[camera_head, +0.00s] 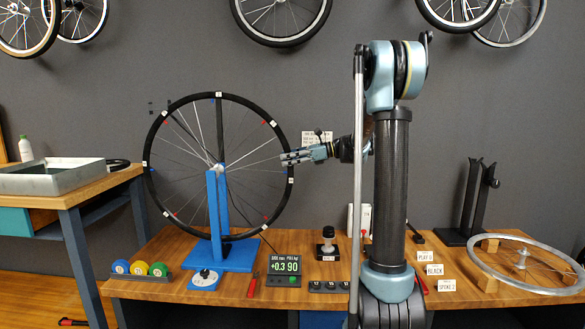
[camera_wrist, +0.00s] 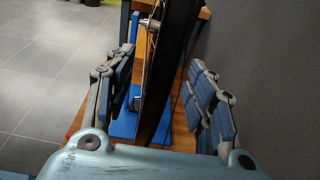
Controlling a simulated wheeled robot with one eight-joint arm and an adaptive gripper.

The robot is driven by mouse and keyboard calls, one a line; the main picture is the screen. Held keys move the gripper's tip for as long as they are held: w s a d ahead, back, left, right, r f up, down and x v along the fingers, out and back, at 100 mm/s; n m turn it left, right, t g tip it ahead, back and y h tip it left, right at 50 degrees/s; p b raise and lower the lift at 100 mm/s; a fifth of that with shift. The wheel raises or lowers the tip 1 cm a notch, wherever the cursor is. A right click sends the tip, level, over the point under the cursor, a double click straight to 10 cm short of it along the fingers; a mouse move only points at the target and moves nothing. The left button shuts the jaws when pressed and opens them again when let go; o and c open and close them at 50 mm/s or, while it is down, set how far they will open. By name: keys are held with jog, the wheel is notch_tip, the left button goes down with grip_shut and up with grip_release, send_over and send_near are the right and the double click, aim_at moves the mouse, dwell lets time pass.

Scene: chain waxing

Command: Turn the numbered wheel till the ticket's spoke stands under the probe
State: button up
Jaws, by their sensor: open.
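The black-rimmed spoked wheel (camera_head: 155,126) stands upright in a blue stand (camera_head: 218,215), with small white and red tags around its rim; their numbers are too small to read. My gripper (camera_head: 287,158) is at the rim's right side. In the wrist view the wheel's dark rim (camera_wrist: 165,75) runs between the two spread fingers of my gripper (camera_wrist: 160,85), with gaps on both sides. Small white cards lie at right; the lowest card (camera_head: 447,286) seems to read "SPOKE" with an unclear number. I cannot clearly make out the probe.
A display (camera_head: 285,266) reading about "+0.3 90" stands before the wheel. Coloured discs (camera_head: 140,268) sit front left, a dark-knobbed tool (camera_head: 327,245) near the middle. A tray (camera_head: 52,178) stands on the left bench.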

jog(key=shift+d, duration=0.15)
jog(key=v, duration=0.9)
jog(key=shift+d, duration=0.35)
jog(key=shift+r, duration=0.1)
jog(key=s+f+n+h, duration=0.4)
jog(key=s+f, duration=0.2)
jog(key=s, duration=0.6)
jog(key=s+f+n+h, duration=0.4)
jog(key=s+f+n, duration=0.15)
jog(key=s, duration=0.55)
jog(key=s+d+f+n+h, duration=0.3)
jog(key=s+d+f, duration=0.3)
jog(key=s+f, duration=0.2)
jog(key=s+d+f+n+t+h, duration=0.1)
jog(key=s+d+f+n+h, duration=0.3)
jog(key=s+f, duration=0.4)
jog(key=shift+s+d+n+t+h, duration=0.3)
jog(key=shift+s+d+n, duration=0.4)
jog(key=shift+d+n, duration=0.3)
